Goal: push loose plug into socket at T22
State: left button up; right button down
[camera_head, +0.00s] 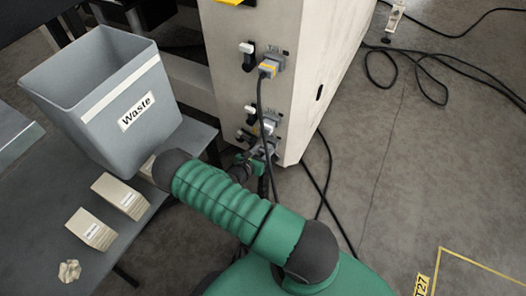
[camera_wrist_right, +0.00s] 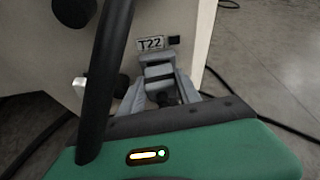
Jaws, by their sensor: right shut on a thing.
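In the right wrist view the T22 label (camera_wrist_right: 151,43) is on the cabinet face, just above a grey plug (camera_wrist_right: 159,73). My right gripper (camera_wrist_right: 160,88) is shut on this plug, with a grey finger on each side. The plug is at the cabinet face below the label; how deep it sits in the socket cannot be told, as the socket is hidden behind it. In the head view my right arm reaches to the lowest outlet on the cabinet's corner, and its gripper (camera_head: 258,160) is partly hidden by the arm. My left gripper is not in view.
A plug with a yellow label (camera_head: 268,67) sits higher on the cabinet (camera_head: 225,60), its black cable hanging down past the lower outlets. A grey waste bin (camera_head: 88,85) and small boxes (camera_head: 119,196) stand on the table at left. Cables (camera_head: 420,75) lie on the floor at right.

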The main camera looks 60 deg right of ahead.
jog(key=shift+d+r, duration=0.1)
jog(key=shift+d, duration=0.05)
jog(key=c, duration=0.8)
grip_release()
jog(key=shift+o, duration=0.2)
